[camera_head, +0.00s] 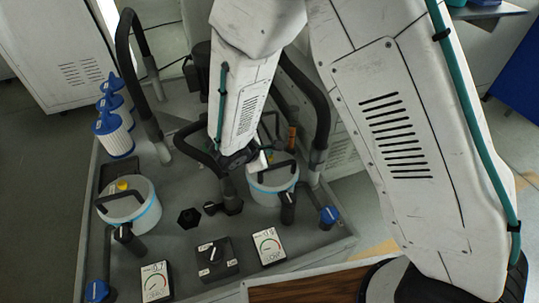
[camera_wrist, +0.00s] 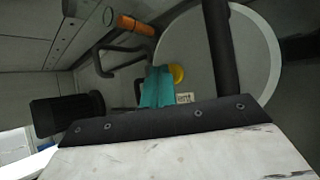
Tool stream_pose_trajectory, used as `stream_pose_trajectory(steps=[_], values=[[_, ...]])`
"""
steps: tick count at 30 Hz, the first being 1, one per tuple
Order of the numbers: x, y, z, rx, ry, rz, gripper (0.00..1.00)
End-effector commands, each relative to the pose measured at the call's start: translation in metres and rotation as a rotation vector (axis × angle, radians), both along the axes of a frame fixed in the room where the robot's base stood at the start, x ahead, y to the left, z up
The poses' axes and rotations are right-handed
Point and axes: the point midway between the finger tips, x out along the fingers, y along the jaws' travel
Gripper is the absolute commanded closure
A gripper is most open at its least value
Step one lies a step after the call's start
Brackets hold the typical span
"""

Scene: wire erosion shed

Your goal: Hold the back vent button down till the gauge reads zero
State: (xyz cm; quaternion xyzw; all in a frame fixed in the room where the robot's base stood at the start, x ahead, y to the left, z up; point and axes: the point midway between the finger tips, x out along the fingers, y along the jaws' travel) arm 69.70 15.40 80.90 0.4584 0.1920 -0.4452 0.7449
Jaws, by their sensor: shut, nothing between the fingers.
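Two white canisters with blue bands, grey lids and dark handles stand on the grey bench. The left canister (camera_head: 142,215) shows a yellow button (camera_head: 122,186) on its lid. My gripper (camera_head: 265,161) is over the lid of the right, farther canister (camera_head: 275,195). In the wrist view its teal fingertips (camera_wrist: 158,88) are shut and empty, beside the left edge of a yellow vent button (camera_wrist: 177,74) on the grey lid (camera_wrist: 215,75). I cannot tell whether they touch it.
A dark selector knob box (camera_head: 213,258) sits between the gauges. Blue valve handles (camera_head: 328,217) stand at the bench corners. Thick black hoses (camera_head: 318,100) rise behind the right canister. White filters (camera_head: 112,135) with blue caps stand at the left edge. An orange-sleeved part (camera_wrist: 135,24) is near the lid.

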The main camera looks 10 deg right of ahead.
Motion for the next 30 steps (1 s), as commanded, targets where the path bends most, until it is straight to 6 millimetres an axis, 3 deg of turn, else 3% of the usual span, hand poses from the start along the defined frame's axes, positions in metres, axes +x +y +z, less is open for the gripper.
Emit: stream_pose_trajectory(steps=[30], values=[[-0.0035, -0.0057, -0.0123, -0.002, 0.014, -0.007, 1.00]])
